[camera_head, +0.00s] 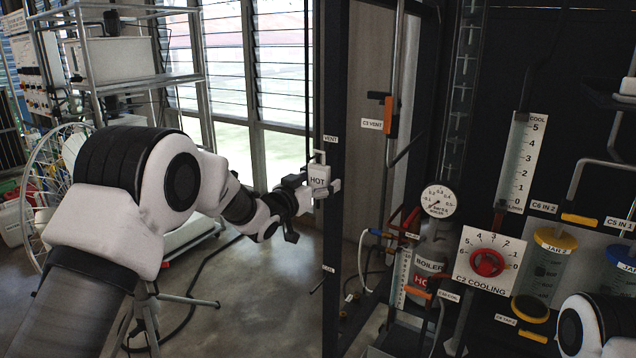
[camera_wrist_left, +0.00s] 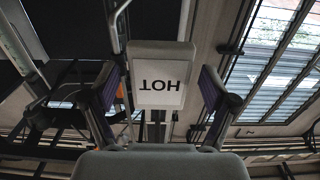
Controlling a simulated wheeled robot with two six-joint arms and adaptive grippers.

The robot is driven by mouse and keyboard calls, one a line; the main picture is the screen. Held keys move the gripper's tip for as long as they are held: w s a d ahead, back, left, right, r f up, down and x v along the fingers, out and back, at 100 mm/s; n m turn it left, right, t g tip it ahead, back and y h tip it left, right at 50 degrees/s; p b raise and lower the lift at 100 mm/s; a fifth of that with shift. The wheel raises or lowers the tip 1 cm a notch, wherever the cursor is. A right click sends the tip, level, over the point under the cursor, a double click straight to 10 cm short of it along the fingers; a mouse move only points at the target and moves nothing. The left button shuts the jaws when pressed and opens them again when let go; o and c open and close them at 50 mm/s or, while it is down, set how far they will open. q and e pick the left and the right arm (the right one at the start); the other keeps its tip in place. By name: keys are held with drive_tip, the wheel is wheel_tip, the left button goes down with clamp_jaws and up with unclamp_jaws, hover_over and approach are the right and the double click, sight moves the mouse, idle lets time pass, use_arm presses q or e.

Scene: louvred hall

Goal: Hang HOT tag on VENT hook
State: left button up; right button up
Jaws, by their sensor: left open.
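The white HOT tag (camera_head: 319,176) hangs upright just below the VENT label (camera_head: 330,138), at the dark post. A small light-coloured hook piece (camera_head: 319,157) shows at its top; the exact contact is too small to tell. My left gripper (camera_head: 324,188) is open around the tag's lower part. In the left wrist view the HOT tag (camera_wrist_left: 160,92) appears upside down between the two spread fingers (camera_wrist_left: 160,76), with a gap on each side. My right gripper is out of view.
The dark post (camera_head: 336,250) stands beside the tag. Right of it are the C3 VENT valve (camera_head: 390,117), a pressure gauge (camera_head: 439,201), the boiler (camera_head: 430,263) and the C2 COOLING dial (camera_head: 487,262). My right arm shows at bottom right.

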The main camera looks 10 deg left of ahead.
use_arm(q)
drive_tip(key=b+v, duration=0.2)
drive_tip(key=v, duration=0.4)
drive_tip(key=shift+s, duration=0.4)
drive_tip(key=shift+a, duration=0.15)
drive_tip(key=v, duration=1.2)
